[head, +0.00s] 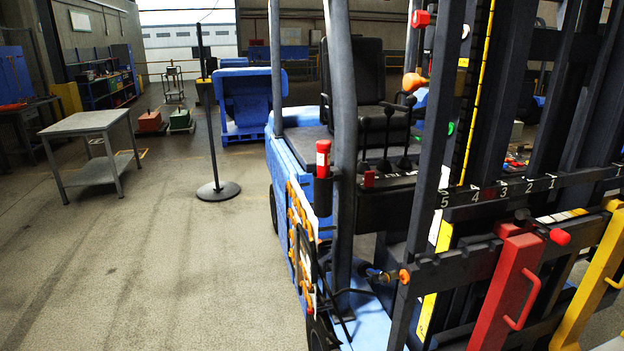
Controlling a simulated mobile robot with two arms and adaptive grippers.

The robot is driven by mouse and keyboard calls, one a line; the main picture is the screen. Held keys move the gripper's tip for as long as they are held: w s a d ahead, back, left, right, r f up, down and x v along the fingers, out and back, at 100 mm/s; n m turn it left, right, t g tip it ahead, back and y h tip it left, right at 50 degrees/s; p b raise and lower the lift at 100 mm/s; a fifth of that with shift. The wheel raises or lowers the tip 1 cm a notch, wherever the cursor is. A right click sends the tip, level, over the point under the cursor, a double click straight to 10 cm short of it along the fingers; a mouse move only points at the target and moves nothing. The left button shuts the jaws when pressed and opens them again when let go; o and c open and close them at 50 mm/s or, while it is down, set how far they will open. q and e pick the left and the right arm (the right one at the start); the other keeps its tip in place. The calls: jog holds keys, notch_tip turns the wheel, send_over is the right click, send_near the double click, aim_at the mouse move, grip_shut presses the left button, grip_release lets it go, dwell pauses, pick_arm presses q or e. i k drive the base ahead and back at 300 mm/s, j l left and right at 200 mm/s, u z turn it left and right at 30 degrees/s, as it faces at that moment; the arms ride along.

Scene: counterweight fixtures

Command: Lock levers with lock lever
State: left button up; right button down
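A blue forklift (290,150) fills the right half of the head view. Several black control levers (386,135) stand upright in front of its black seat (357,75), partly hidden by the mast and a grey post. A small red piece (369,179) sits at the front of the lever panel. An orange knob (412,82) and a red knob (420,18) show beside the mast, higher up. I cannot tell which part is the lock lever, or whether the levers are locked. Neither of my grippers is in view.
A red fork (508,290) and a yellow fork (598,275) hang on the numbered carriage (520,188). A grey table (85,123) stands at left, and a post on a round base (218,190) stands nearer the forklift. The floor at lower left is clear.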

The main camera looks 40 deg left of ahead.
aim_at(369, 177)
jog(key=j+u, duration=0.15)
jog(key=u, duration=0.85)
